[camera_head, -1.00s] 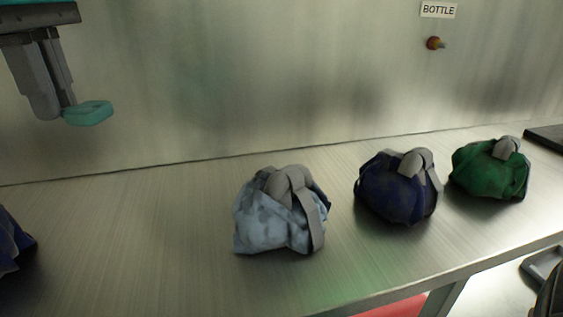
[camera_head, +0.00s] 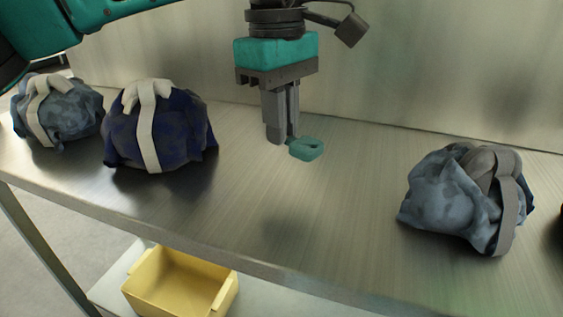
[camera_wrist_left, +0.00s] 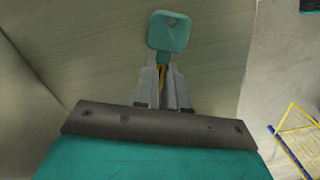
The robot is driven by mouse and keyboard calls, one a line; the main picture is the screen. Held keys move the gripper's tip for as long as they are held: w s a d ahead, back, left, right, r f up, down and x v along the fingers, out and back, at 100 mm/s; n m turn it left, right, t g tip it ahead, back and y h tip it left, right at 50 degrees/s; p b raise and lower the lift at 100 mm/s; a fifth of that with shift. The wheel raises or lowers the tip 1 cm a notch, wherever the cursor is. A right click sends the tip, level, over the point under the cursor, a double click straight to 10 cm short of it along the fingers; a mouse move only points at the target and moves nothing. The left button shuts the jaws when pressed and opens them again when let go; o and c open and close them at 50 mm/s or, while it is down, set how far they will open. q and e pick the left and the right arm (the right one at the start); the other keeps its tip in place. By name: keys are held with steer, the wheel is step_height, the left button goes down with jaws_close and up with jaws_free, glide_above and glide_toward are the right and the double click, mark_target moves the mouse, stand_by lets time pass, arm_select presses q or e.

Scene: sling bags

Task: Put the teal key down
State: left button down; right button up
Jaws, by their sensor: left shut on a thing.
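My left gripper (camera_head: 290,138) points down over the bench top in the head view, shut on the teal key (camera_head: 306,149). The key's rounded head sticks out to the right of the fingertips, and it seems to be a little above the bench. In the left wrist view the key (camera_wrist_left: 169,33) shows its head with a small hole, beyond the closed fingers (camera_wrist_left: 163,80); its shaft is mostly hidden between them. My right gripper is in neither view.
The metal bench (camera_head: 330,220) is clear under and around the key. A navy bag (camera_head: 183,130) and a blue-grey bag (camera_head: 70,118) stand to the left, a pale blue camouflage bag (camera_head: 445,195) to the right. A yellow bin (camera_head: 180,285) sits on a shelf below the front edge.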

mark_target(281, 177)
arm_select(q)
steer(key=shift+f, duration=0.35)
step_height(281, 177, down, 5)
steer(key=shift+b, duration=0.8)
steer(key=shift+f, duration=0.1)
steer(key=c, duration=1.2)
jaws_free()
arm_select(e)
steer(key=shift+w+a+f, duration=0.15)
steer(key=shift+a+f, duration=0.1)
arm_select(q)
steer(key=r+p, duration=0.1)
steer(key=r, duration=0.3)
steer(key=r+p, duration=0.1)
steer(key=r, duration=0.3)
steer(key=r+p, duration=0.1)
steer(key=r, duration=0.3)
steer(key=shift+w+a+r, duration=0.15)
steer(key=shift+w+a, duration=0.05)
steer(key=shift+a, duration=0.05)
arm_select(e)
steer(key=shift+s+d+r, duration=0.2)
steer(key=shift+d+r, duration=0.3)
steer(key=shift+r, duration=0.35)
